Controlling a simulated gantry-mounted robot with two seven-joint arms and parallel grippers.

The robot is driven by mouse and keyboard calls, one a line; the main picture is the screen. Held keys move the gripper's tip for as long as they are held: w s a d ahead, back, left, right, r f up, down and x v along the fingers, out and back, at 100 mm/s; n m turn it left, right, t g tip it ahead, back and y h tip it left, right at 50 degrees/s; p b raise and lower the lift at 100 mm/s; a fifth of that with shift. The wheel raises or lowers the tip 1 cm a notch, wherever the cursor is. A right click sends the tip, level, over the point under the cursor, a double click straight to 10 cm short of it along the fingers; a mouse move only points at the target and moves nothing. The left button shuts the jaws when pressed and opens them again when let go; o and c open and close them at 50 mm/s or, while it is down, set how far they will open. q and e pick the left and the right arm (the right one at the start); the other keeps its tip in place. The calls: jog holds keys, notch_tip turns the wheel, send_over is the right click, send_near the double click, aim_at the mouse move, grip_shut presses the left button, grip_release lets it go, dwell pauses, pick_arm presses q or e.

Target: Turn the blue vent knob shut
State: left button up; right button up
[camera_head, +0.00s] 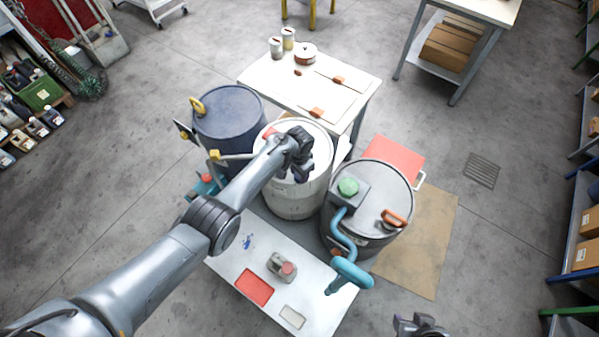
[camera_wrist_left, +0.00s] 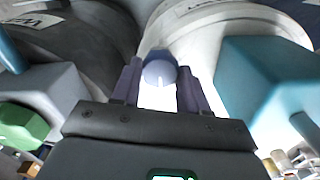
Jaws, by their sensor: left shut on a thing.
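The blue vent knob (camera_wrist_left: 158,68) shows in the left wrist view as a rounded blue-grey knob with a white line on it. My left gripper (camera_wrist_left: 160,88) has one finger on each side of it and is shut on it. In the head view my left gripper (camera_head: 302,172) is over the white drum (camera_head: 295,205), and its wrist hides the knob there. My right gripper (camera_head: 420,325) shows only in part at the bottom edge of the head view, away from the drums; its jaws cannot be made out.
A dark blue drum (camera_head: 230,117) stands left of the white drum, and a grey drum (camera_head: 385,178) with a green knob (camera_head: 348,187) stands right. A white bench (camera_head: 235,258) is in front, and a table (camera_head: 265,78) behind. Open floor (camera_head: 500,235) lies to the right.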

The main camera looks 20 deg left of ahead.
pick_arm(q)
jog(key=o, duration=1.1)
jog(key=shift+c, duration=0.2)
notch_tip(320, 180, up, 11)
jog(key=p, duration=0.2)
jog(key=shift+p, duration=0.4)
jog(key=shift+f, duration=0.1)
